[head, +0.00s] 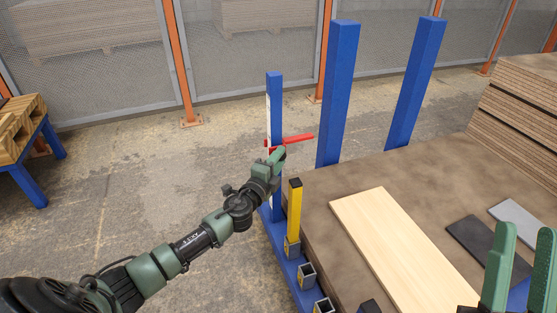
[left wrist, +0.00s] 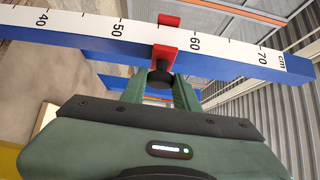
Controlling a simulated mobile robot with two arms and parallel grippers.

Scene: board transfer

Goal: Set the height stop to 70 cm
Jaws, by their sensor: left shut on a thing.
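The height stop is a red slider with a red arm (head: 298,138) on a blue post (head: 274,84) with a white scale. In the left wrist view the red slider (left wrist: 164,57) sits between the 50 and 60 marks, closer to 60. The scale (left wrist: 230,48) shows 40 to 70 cm, and the 70 mark lies to the right of the slider. My left gripper (head: 277,157) is shut on the slider's dark knob (left wrist: 160,78). My right gripper (head: 524,240) is at the lower right of the head view, its fingers apart and nothing seen between them.
A yellow post (head: 294,210) stands close beside my left gripper. A brown platform (head: 320,240) holds a pale board (head: 400,250), a dark plate (head: 485,250) and a grey plate (head: 520,220). Tall blue posts (head: 338,95) stand behind. A board stack (head: 520,110) is at the right.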

